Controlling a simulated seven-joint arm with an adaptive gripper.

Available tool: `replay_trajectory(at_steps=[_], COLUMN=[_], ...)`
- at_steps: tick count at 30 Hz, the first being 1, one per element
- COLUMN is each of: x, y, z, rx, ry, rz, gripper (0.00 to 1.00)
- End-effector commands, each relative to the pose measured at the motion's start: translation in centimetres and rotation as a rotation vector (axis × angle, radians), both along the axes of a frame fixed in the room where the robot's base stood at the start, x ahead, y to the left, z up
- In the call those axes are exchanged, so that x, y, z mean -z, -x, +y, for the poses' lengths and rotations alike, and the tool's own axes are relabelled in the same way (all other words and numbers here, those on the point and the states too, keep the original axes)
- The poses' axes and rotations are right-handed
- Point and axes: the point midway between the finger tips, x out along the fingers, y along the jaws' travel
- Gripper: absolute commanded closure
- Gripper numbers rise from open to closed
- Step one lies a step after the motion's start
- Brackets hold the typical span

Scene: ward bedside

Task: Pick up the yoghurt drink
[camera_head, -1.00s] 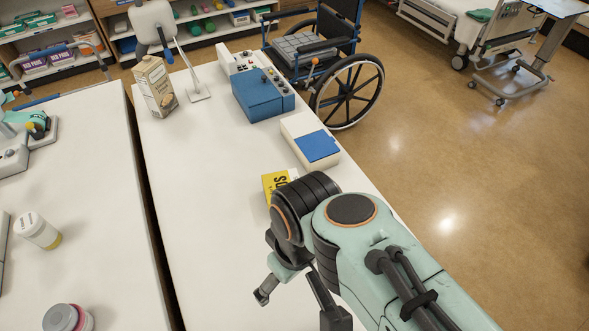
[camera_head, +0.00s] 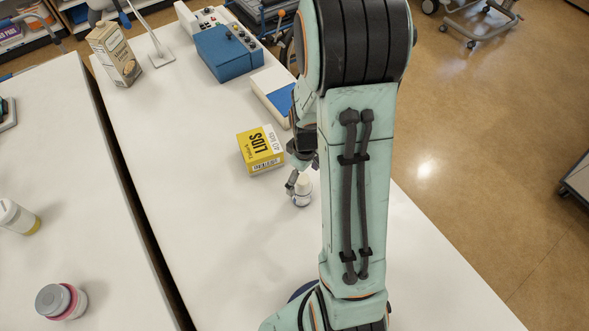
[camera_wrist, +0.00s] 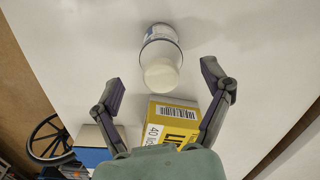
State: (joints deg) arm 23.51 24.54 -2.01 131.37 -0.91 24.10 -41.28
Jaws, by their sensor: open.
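A small white bottle with a white cap, which looks like the yoghurt drink (camera_head: 303,191), stands on the white table beside my arm. In the wrist view the yoghurt drink (camera_wrist: 160,52) shows from above, with a dark band on its body. My gripper (camera_wrist: 162,77) is open, its two fingers spread either side of the cap end, with gaps on both sides.
A yellow box (camera_head: 260,150) lies just behind the bottle, close to my gripper. A white and blue box (camera_head: 272,97), a blue device (camera_head: 226,52) and a carton (camera_head: 114,54) stand farther back. The table (camera_head: 215,240) is clear at front left.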

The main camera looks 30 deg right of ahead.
Motion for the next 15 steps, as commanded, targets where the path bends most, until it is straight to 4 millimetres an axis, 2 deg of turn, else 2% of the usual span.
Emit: replay_trajectory(at_steps=[3, 6, 15], x=[1.9, 2.9, 3.5], y=[0.1, 0.1, 0.0], z=[0.0, 0.1, 0.0], rx=[0.000, 0.000, -0.001], ry=[-0.002, -0.001, 0.000], rz=[0.005, 0.002, -0.001], gripper=[0.21, 0.21, 0.21])
